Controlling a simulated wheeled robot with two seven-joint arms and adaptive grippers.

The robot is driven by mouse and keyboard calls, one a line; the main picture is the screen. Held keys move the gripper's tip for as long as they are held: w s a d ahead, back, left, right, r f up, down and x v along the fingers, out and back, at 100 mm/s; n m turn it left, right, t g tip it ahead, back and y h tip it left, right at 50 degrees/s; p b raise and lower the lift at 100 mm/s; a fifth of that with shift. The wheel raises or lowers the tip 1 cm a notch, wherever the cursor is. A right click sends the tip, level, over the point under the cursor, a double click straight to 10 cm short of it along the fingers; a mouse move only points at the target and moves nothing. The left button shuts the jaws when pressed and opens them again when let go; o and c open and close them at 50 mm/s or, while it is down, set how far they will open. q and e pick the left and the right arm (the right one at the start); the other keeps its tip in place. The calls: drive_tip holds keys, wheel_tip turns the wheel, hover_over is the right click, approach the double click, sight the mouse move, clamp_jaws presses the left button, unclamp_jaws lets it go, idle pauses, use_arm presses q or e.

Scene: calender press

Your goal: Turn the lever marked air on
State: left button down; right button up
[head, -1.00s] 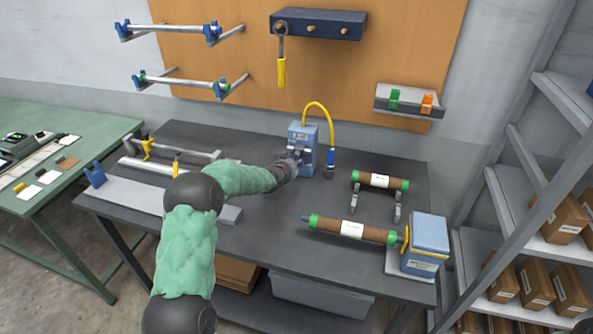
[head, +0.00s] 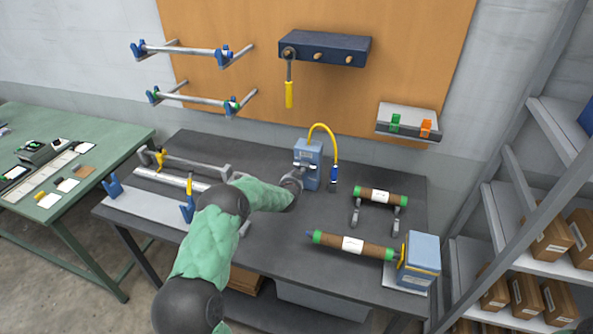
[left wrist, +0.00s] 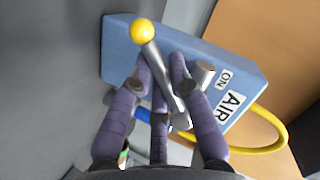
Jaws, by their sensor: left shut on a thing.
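The blue air box (head: 309,151) stands at the back of the grey bench, with a yellow hose looping from its top. In the left wrist view the box (left wrist: 118,48) carries a white AIR label (left wrist: 231,103) and an ON label (left wrist: 225,77). Its lever (left wrist: 165,80) is a silver bar with a yellow ball knob (left wrist: 143,31) at one end. My left gripper (left wrist: 163,85) is shut on the lever's bar, with the knob sticking out past the fingers. In the head view my left gripper (head: 296,178) is against the box front and hides the lever. My right gripper is not in view.
A nozzle (head: 333,178) stands right of the box on the yellow hose. Green-ended brown rolls (head: 352,245) and a blue unit (head: 422,258) are at the right. Rails and blue brackets (head: 113,185) are at the left.

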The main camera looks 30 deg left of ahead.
use_arm(q)
drive_tip(key=shift+a+r+m+y+p, duration=0.2)
drive_tip(key=shift+r+m+y+p, duration=0.5)
drive_tip(key=shift+p, duration=0.55)
drive_tip(key=shift+s+a+f+m+y+p, duration=0.1)
drive_tip(key=shift+a+m+y+p, duration=0.1)
drive_tip(key=shift+m+y+p, duration=0.4)
drive_tip(key=shift+a+r+m+y, duration=0.15)
drive_tip(key=shift+r+m+y, duration=0.15)
drive_tip(key=shift+m, duration=0.6)
drive_tip(key=shift+a+r+m+y, duration=0.1)
drive_tip(key=shift+r+m+y, duration=0.3)
drive_tip(key=shift+m, duration=0.4)
drive_tip(key=shift+t, duration=0.3)
drive_tip(key=c, duration=1.4)
unclamp_jaws()
drive_tip(key=shift+r, duration=0.1)
drive_tip(key=shift+s, duration=0.15)
drive_tip(key=v, duration=1.2)
